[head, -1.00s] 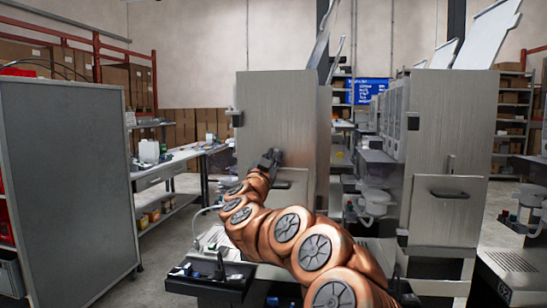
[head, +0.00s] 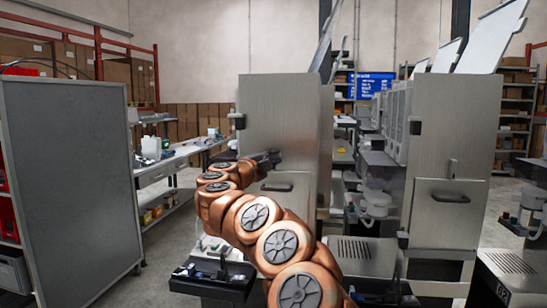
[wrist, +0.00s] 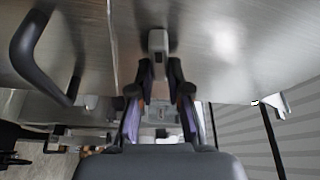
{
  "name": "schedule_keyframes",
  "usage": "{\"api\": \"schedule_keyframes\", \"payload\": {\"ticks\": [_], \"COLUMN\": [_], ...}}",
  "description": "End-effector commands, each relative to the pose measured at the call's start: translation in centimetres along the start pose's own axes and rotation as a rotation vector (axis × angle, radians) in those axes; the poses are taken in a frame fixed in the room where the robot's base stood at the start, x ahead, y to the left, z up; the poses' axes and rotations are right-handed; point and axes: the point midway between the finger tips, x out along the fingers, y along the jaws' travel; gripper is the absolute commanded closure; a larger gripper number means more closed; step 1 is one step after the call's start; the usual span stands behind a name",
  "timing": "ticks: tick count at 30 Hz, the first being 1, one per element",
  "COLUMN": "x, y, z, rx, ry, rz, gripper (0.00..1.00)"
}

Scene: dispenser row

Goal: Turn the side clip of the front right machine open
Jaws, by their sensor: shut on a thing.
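The grey metal machine (head: 292,115) at the middle of the head view has a side panel facing me. My gripper (head: 268,157) is at this panel, above its dark pull handle (head: 277,187). In the wrist view, the small pale side clip (wrist: 158,45) stands on the metal panel, straight ahead between my fingers. My gripper (wrist: 160,88) is shut on the clip, with one finger on each side. The dark handle also shows at the upper left of the wrist view (wrist: 30,55). In the head view my gripper hides the clip.
A similar machine (head: 455,125) stands to the right, with its own clip (head: 452,168) and handle (head: 450,197). A grey cabinet (head: 70,180) stands at the left. A workbench (head: 185,155) is behind it. Open floor lies between cabinet and machine.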

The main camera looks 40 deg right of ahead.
Motion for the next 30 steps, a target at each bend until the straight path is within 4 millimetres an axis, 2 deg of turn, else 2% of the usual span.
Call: {"api": "schedule_keyframes", "payload": {"ticks": [12, 30], "x": [0.02, 0.05], "y": [-0.33, -0.28], "z": [-0.05, -0.07], "rx": [0.221, 0.27], "ry": [0.001, 0.001], "rz": [0.091, 0.111], "gripper": [1.0, 1.0]}}
